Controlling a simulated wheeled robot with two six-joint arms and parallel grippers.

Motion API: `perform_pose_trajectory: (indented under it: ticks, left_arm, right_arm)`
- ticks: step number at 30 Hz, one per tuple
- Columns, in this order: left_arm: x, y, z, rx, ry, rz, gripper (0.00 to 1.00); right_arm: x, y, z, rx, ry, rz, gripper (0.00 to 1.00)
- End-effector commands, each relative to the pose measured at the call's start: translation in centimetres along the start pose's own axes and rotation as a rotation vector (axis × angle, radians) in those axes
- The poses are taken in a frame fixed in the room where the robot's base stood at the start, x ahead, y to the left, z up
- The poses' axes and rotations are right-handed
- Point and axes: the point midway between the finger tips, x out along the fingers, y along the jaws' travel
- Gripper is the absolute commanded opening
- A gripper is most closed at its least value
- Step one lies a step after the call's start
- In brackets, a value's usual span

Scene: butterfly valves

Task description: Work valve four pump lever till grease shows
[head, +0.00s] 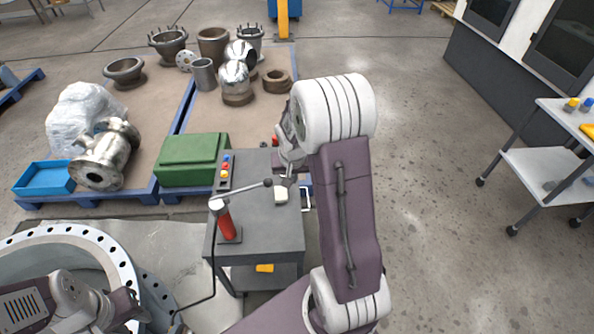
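A red hand pump (227,222) stands upright on a grey cart. Its metal lever (244,190) slants up to the right and ends in a dark knob. My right gripper (286,180) is just right of the knob, partly hidden by my own arm; I cannot tell whether they touch or whether its fingers are open. A black hose (213,275) runs from the pump down to the large round valve body (100,239) at the lower left. My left gripper (132,303) is by this valve's flange; its finger gap is unclear. No grease can be made out.
The grey cart (268,232) also bears a small white block (281,195) and a button box (226,171). Behind it are a green case (191,158), a blue tray (44,178) and several metal valve parts. Open floor lies right, before a white trolley (555,170).

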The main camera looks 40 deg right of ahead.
Motion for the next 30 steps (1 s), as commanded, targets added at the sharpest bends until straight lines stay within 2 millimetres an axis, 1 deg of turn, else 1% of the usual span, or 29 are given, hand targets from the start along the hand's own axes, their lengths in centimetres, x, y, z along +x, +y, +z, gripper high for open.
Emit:
perform_pose_trajectory:
  ticks: [1,3,6,9,30]
  left_arm:
    - [0.0,0.0,0.0,0.0,0.0,0.0,0.36]
    - [0.1,0.0,0.0,0.0,0.0,0.0,0.36]
    - [0.1,0.0,0.0,0.0,0.0,0.0,0.36]
    - [0.1,0.0,0.0,0.0,0.0,0.0,0.36]
    - [0.1,0.0,0.0,0.0,0.0,0.0,0.36]
  right_arm:
    - [-0.9,0.4,0.0,0.002,0.003,-0.001,0.0]
    - [-1.8,0.8,0.0,0.002,0.003,0.0,0.0]
    - [-2.7,1.1,0.0,0.0,0.002,0.0,0.0]
    - [-3.1,1.3,0.0,0.0,0.001,-0.001,0.0]
    - [-3.1,1.3,0.0,-0.001,0.002,-0.001,0.0]
